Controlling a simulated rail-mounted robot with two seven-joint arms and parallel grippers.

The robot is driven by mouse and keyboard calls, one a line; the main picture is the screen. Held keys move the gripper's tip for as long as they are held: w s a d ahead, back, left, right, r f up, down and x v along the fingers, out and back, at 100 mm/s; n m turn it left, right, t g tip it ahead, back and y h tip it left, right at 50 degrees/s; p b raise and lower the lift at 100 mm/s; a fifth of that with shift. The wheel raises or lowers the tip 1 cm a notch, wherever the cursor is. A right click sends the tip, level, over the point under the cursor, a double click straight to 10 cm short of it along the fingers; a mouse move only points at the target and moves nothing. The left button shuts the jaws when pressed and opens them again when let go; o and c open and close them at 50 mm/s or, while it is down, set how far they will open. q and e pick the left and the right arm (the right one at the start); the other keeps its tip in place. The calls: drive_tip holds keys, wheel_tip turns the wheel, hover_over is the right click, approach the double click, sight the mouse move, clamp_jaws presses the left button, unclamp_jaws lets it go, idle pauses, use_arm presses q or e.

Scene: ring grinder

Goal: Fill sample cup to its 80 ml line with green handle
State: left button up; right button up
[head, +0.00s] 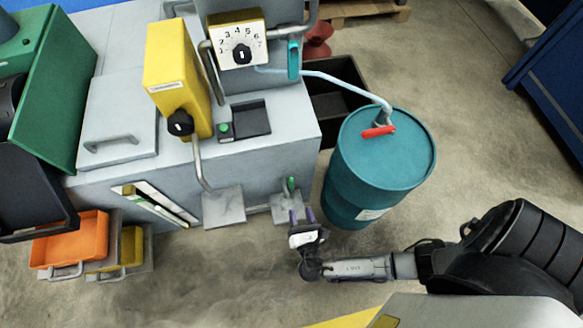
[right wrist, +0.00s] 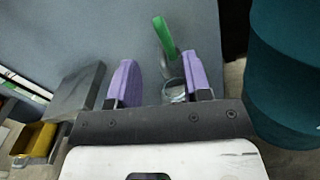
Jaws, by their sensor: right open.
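The green handle (head: 291,184) sits on a small tap on the front of the grey machine, above a small metal shelf (head: 279,214). It also shows in the right wrist view (right wrist: 163,36), tilted, beyond my fingers. My right gripper (head: 302,215) is open, its two purple fingers pointing at the tap. In the right wrist view a clear glass-like rim, seemingly the sample cup (right wrist: 175,90), shows below the tap and close to the right-hand finger. Its lower part is hidden by my gripper, and its line and fill level cannot be read. My left gripper is not in view.
A teal drum (head: 345,180) with a red handle (head: 379,131) stands right of the tap. A second metal plate (head: 223,207) juts out to the left, below a yellow box (head: 172,70). An orange tray (head: 70,240) is at lower left. The floor in front is clear.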

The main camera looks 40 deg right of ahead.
sight(292, 182)
drive_tip(key=w+d+n+b, duration=0.1)
drive_tip(key=w+d, duration=0.1)
drive_tip(key=w, duration=0.1)
drive_tip(key=w+d+n+b, duration=0.1)
drive_tip(key=w+d+b, duration=0.1)
drive_tip(key=w, duration=0.2)
drive_tip(key=w+d+b, duration=0.1)
drive_tip(key=w+d, duration=0.1)
drive_tip(key=w, duration=0.1)
drive_tip(key=shift+w+d+f+n+b, duration=0.1)
drive_tip(key=shift+w+n+b, duration=0.3)
drive_tip(key=shift+w+d, duration=0.35)
drive_tip(key=shift+w, duration=0.25)
clamp_jaws()
